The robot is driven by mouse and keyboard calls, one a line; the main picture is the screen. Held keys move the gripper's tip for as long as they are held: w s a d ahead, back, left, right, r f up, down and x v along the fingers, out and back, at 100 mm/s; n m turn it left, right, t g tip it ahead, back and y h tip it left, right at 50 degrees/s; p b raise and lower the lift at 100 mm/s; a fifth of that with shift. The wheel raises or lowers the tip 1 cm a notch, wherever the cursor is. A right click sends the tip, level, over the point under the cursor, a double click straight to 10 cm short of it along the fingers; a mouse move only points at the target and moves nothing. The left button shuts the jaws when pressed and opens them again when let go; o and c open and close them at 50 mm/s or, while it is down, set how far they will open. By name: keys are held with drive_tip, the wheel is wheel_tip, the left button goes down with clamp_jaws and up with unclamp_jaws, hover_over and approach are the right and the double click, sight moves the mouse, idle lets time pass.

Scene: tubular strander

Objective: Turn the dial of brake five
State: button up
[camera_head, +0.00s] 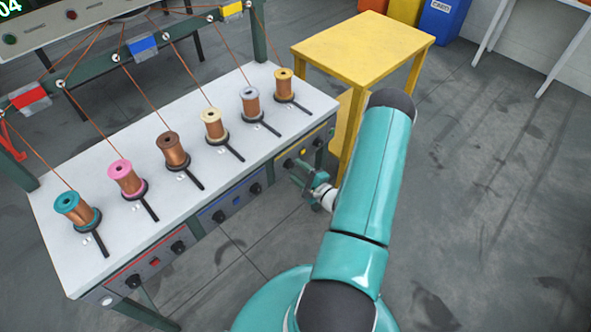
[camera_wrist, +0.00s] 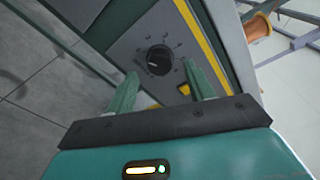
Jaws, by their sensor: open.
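A round black dial (camera_wrist: 159,60) with a light pointer mark sits on a grey panel with a yellow stripe in the wrist view. My gripper (camera_wrist: 159,70) is open, with one green finger to each side of the dial in the picture; nothing is held. I cannot tell whether the fingers touch it. In the head view my gripper (camera_head: 300,173) is at the yellow-marked panel (camera_head: 303,151) on the right end of the bench front. A dial (camera_head: 318,143) shows at the right of that panel; the one to its left is partly behind my gripper. No number for brake five is readable.
The white bench (camera_head: 255,150) carries several wire spools with black levers. Further left on its front are a blue panel (camera_head: 236,201) and a red panel (camera_head: 155,262) with black dials. A yellow table (camera_head: 362,46) stands close behind my arm. The floor at right is clear.

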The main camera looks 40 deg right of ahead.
drive_tip(key=s, duration=1.1)
drive_tip(key=shift+s+r, duration=0.25)
drive_tip(key=shift+r, duration=0.2)
drive_tip(key=shift+a, duration=0.1)
